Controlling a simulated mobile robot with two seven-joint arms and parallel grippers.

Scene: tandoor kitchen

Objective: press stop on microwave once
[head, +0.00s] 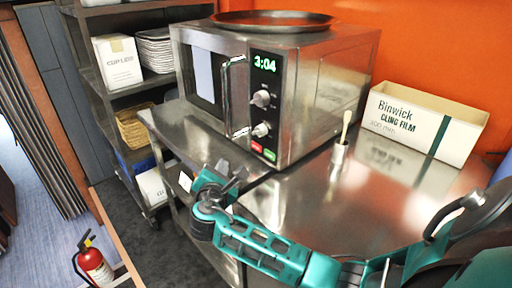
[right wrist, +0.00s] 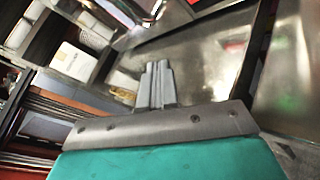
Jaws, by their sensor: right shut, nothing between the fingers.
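The steel microwave (head: 325,95) stands on a steel counter (head: 300,210), its door closed and its display reading 3:04. Its control panel has two knobs with a red button (head: 256,147) at the bottom left and a green button (head: 270,155) beside it; their lettering is too small to read. My right gripper (head: 236,174) is below and in front of the panel, near the counter's front edge, apart from the buttons. Its fingers are shut and empty in the right wrist view (right wrist: 157,68). My left gripper is not in view.
A dark round pan (head: 272,20) lies on top of the microwave. A small metal cup (head: 338,160) with a utensil and a cling film box (head: 425,120) stand to its right. Shelves with a white carton (head: 118,62) are at left. A fire extinguisher (head: 95,265) stands on the floor.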

